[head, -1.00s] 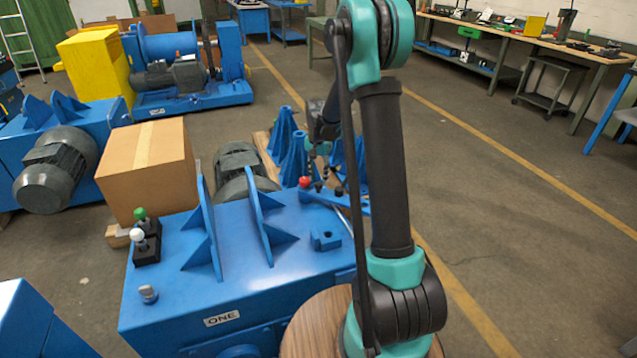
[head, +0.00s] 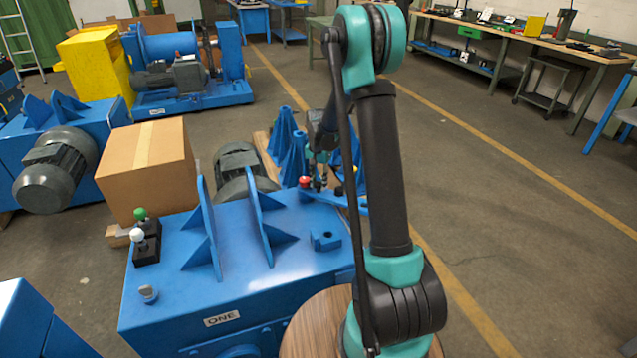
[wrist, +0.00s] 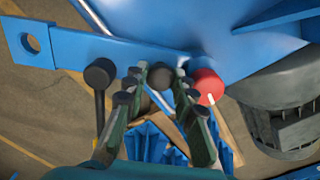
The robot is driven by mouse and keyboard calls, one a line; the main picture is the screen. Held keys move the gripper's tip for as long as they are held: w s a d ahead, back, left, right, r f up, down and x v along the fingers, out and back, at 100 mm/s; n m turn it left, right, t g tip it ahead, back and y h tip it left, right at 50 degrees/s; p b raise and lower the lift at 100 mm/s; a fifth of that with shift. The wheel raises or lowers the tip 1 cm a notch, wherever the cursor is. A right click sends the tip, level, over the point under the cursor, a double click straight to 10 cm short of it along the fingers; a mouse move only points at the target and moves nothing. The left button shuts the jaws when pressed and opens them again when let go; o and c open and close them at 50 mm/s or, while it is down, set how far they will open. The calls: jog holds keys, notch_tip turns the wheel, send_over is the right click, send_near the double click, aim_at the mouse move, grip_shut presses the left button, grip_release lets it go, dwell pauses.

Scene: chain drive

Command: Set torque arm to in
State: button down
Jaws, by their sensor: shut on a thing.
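A blue flat bar (wrist: 105,52) with a hole at its end sticks out from the blue housing; it also shows in the head view (head: 350,202). I take it for the torque arm, though no label on it is readable. Near its edge are a red knob (wrist: 208,84), a black knob (wrist: 160,75) in the middle and another black-knobbed lever (wrist: 99,75) at the left. My gripper (wrist: 160,90) has its fingers on both sides of the middle black knob, closed on it. In the head view my gripper (head: 319,184) is just right of the red knob (head: 305,182).
The blue housing marked ONE (head: 170,300) carries upright fins and a small lug (head: 325,239). A grey motor (wrist: 285,105) lies close to the right of the red knob. Blue stands (head: 292,155) are behind my gripper. A cardboard box (head: 145,170) stands at the left.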

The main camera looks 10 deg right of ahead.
jog(key=shift+s+a, duration=0.1)
dwell(0.3)
jog(key=m, duration=0.2)
jog(key=s+a+m, duration=0.1)
jog(key=m, duration=0.1)
jog(key=shift+s+a, duration=0.1)
jog(key=shift+a, duration=0.1)
jog(key=shift+s+a+m, duration=0.2)
jog(key=shift+a+m, duration=0.4)
jog(key=shift+m, duration=0.6)
jog(key=shift+s+a+m, duration=0.2)
jog(key=shift+a+m, duration=0.4)
jog(key=shift+m, duration=0.6)
jog(key=c, duration=1.5)
grip_release()
notch_tip(320, 180, up, 12)
